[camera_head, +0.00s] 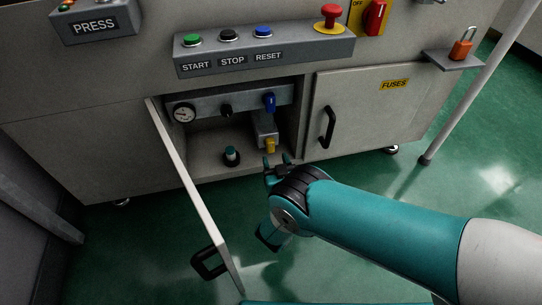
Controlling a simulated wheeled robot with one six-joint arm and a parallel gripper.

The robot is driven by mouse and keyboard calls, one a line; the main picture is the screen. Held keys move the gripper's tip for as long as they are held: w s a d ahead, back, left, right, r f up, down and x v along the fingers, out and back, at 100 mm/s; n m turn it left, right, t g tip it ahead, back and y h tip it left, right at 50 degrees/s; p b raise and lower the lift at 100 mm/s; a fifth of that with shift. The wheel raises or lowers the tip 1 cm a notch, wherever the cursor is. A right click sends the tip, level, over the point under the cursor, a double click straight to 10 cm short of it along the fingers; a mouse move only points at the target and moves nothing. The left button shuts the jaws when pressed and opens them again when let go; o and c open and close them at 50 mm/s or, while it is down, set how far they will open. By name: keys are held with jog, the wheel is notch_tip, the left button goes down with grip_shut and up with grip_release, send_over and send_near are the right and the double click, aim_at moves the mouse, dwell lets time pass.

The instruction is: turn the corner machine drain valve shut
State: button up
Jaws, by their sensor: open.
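The low cabinet of the grey machine stands open. Inside it are a blue handle (269,102) on the upper panel and a yellow handle (270,145) low on a grey block (264,128). No label shows which of these is the drain valve. My gripper (277,161) is open at the cabinet's lower front edge, just below the yellow handle in the picture. Its fingers point toward that handle and nothing is between them. I cannot tell whether they touch it.
The open door (195,185) stands out at left, its black handle (208,263) low. Inside are a gauge (183,113), a black knob (226,110) and a teal-topped piece (232,155). The FUSES door (362,120) is shut at right. Green floor (150,250) is clear.

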aim_at(271, 147)
jog(key=b+x, duration=0.1)
jog(key=x, duration=0.1)
jog(key=b+x, duration=0.2)
jog(key=x, duration=0.1)
jog(key=shift+w+f, duration=0.1)
jog(key=shift+f, duration=0.1)
jog(key=shift+w+a+r+b, duration=0.15)
jog(key=shift+w+r+b, duration=0.05)
jog(key=shift+w+b, duration=0.25)
jog(key=c, duration=0.9)
